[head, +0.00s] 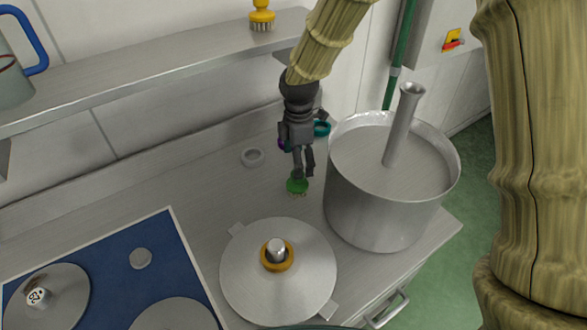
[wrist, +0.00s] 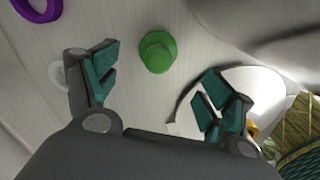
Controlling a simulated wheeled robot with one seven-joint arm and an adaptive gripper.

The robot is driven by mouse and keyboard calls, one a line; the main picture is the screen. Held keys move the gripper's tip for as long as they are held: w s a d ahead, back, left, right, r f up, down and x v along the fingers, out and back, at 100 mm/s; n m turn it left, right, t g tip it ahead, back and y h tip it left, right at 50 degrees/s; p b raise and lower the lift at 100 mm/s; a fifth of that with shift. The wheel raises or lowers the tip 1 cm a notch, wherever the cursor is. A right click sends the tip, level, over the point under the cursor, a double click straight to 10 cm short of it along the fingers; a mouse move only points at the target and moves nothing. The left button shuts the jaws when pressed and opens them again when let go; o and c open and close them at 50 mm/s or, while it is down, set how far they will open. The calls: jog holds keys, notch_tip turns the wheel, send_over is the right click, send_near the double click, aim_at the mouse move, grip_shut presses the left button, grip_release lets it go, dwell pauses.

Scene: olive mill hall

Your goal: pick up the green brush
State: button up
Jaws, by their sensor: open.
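The green brush (head: 297,187) stands on the grey metal counter (head: 190,190) in the head view, bristles down. The fingers do not visibly touch the brush.
A large metal pot (head: 370,215) with a cylinder in it stands close right. A lid with a knob (head: 245,285) lies in front. A shelf (head: 150,75) holds a yellow brush (head: 262,15).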

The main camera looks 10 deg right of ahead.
aim_at(297, 184)
jog(key=shift+w+f, duration=0.1)
jog(key=shift+f, duration=0.3)
notch_tip(297, 184, down, 4)
jog(key=shift+p, duration=0.65)
jog(key=shift+s+f, duration=0.2)
jog(key=shift+f, duration=0.1)
jog(key=shift+w+f+p, duration=0.2)
jog(key=shift+f+p, duration=1)
jog(key=shift+f, duration=1.35)
jog(key=c, duration=1.2)
